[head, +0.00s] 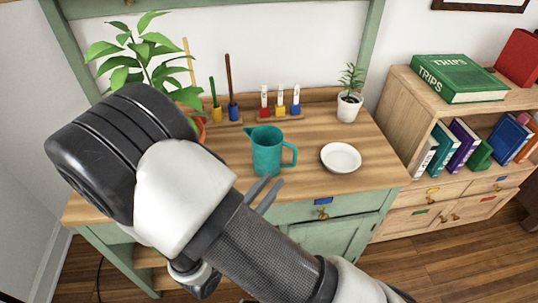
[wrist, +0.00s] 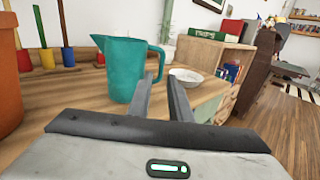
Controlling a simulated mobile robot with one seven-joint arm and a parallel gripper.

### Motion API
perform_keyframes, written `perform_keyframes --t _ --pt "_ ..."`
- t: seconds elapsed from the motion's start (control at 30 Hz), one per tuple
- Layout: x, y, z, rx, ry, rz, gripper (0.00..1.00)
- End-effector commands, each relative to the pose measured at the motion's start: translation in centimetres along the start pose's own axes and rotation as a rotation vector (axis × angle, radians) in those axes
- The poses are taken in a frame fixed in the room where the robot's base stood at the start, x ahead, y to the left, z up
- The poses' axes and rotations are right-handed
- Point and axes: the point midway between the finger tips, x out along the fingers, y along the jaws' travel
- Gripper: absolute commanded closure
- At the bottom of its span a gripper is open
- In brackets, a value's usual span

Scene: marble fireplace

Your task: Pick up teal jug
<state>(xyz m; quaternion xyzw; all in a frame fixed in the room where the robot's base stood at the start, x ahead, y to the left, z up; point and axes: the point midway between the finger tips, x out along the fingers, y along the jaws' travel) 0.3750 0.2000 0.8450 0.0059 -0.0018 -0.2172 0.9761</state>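The teal jug (head: 267,151) stands upright on the wooden top of the green cabinet, with its spout to the left and its handle to the right. In the wrist view the jug (wrist: 125,68) stands just beyond and left of the fingers. My gripper (head: 266,193) is in front of the jug, near the front edge of the top. In the wrist view my gripper (wrist: 162,88) has its two fingers apart with nothing between them. The fingertips are near the handle side; I cannot tell whether they touch it.
A white bowl (head: 341,157) sits right of the jug. A small potted plant (head: 349,95) and several coloured tools are behind it. A large plant (head: 145,55) in an orange pot (wrist: 8,75) stands to the left. A wooden bookshelf (head: 398,110) stands at the right.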

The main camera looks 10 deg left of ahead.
Motion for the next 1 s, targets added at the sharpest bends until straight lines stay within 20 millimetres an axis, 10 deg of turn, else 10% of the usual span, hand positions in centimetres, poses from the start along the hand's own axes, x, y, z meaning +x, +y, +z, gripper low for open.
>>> perform_keyframes --t 0.3,1.0 --pt "6.2 -0.1 -0.1 0.002 0.001 -0.004 0.82" --pt "12.4 -0.4 -0.1 0.002 0.001 -0.002 0.82"
